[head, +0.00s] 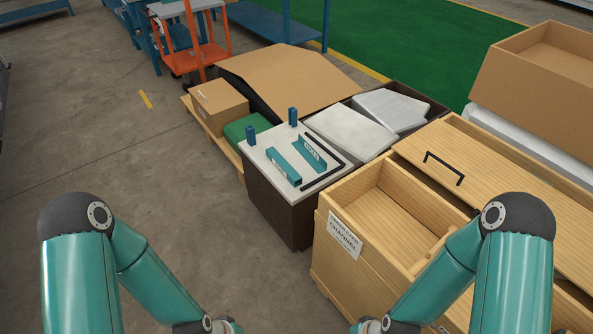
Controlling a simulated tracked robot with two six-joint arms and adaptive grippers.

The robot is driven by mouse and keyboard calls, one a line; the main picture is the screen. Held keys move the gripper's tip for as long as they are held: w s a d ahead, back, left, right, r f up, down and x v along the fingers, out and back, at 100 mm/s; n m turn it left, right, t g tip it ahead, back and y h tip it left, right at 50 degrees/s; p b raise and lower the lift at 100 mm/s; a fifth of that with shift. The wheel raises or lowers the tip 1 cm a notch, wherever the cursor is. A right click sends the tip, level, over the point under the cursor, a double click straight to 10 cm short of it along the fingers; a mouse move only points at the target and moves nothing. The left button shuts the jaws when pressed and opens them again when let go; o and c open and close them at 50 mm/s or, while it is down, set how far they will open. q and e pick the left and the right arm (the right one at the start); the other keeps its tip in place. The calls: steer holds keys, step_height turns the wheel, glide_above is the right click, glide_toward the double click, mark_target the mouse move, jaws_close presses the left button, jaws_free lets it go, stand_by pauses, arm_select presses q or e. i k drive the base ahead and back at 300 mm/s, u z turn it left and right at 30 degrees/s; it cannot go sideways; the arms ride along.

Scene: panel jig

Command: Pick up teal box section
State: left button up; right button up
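Two teal pieces lie side by side on a white-topped dark stand in the middle of the view. The left teal piece (284,167) is long, with a pale label on its side. The right teal piece (310,154) also carries a pale label and looks like an open channel. Which one is the box section is hard to tell at this size. The white stand top (262,165) also holds two upright blue blocks, a left one (251,135) and a back one (293,116). My arms reach in at the lower left and lower right, but their grippers are below the picture edge.
Cardboard boxes (218,103), a green box (246,128) and grey slabs (350,131) crowd behind. Floor at left is clear.

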mark_target(294, 177)
steer(key=k, duration=0.7)
steer(key=u, duration=0.2)
steer(key=i, duration=0.8)
steer(key=z, duration=0.15)
steer(key=k, duration=1.2)
steer(key=u, duration=0.65)
steer(key=i, duration=1.2)
steer(key=u, duration=0.45)
steer(key=i, duration=1.35)
steer(key=z, duration=0.8)
